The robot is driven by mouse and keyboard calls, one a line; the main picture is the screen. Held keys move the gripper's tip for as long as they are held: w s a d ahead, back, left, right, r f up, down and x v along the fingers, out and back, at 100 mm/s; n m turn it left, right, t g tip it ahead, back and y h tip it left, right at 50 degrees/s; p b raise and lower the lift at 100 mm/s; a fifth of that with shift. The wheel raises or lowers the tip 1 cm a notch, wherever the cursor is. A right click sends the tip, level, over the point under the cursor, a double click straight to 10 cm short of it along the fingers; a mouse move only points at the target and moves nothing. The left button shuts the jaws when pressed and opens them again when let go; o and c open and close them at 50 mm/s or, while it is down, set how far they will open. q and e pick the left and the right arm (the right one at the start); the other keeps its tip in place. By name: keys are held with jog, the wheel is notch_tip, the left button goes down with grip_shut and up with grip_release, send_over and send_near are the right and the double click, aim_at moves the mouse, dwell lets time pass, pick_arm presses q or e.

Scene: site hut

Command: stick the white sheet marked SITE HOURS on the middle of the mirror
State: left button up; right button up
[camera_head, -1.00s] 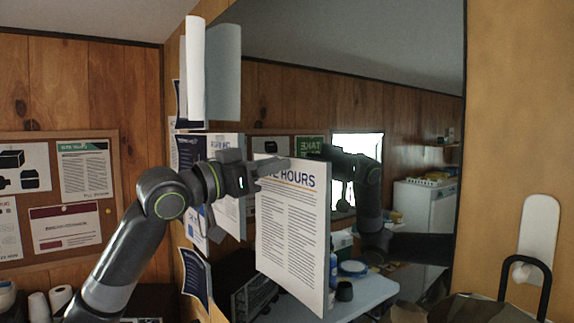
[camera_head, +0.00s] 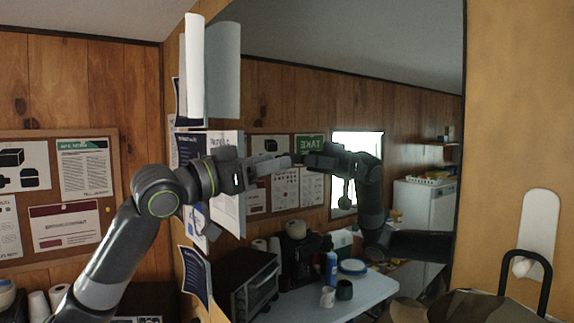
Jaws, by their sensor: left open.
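The mirror (camera_head: 350,50) fills the middle of the view and shows a reflection of the room. My left gripper (camera_head: 283,163) is in front of its middle, open and empty, with the fingertips close to the glass; I cannot tell whether they touch it. The reflection of my arm faces it from the right. The white SITE HOURS sheet is not seen anywhere in this view, neither on the mirror nor in the gripper. My right gripper is not in view.
A pinboard with notices (camera_head: 66,190) hangs on the wood wall at left. A curled white sheet (camera_head: 194,70) projects near the mirror's upper left edge. A white wall holder (camera_head: 538,235) is at right. The table, oven and fridge show only as reflections.

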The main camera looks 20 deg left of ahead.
pick_arm(q)
jog(key=b+v, duration=1.5)
jog(key=v, duration=0.1)
jog(key=shift+s+a, duration=0.3)
jog(key=shift+w, duration=0.1)
